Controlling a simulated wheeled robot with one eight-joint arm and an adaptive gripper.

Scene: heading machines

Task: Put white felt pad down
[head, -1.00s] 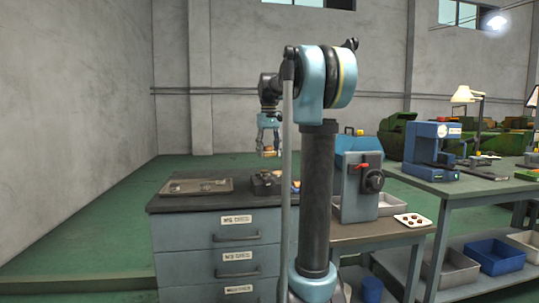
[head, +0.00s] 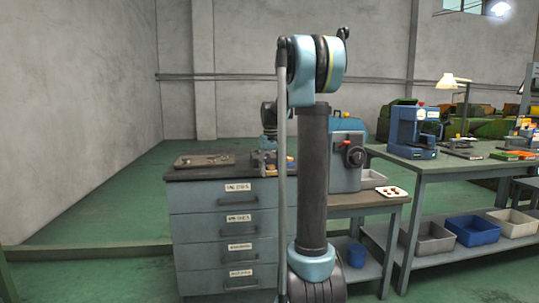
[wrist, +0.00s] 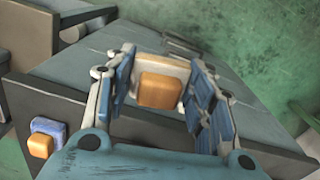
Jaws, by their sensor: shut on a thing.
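My gripper (wrist: 160,92) has its two blue-padded fingers on either side of a pale white pad (wrist: 177,62) with an orange-tan block (wrist: 160,89) on it. It is shut on this white felt pad. A grey surface lies beyond the pad in the wrist view; I cannot tell whether the pad touches it. In the head view my gripper (head: 269,144) is low over the right part of the drawer cabinet's dark top (head: 215,173), partly hidden by my own arm. The pad is too small to make out there.
A blue pad with an orange block (wrist: 43,138) is at lower left in the wrist view. A flat tray (head: 204,160) with small parts lies on the cabinet's left.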

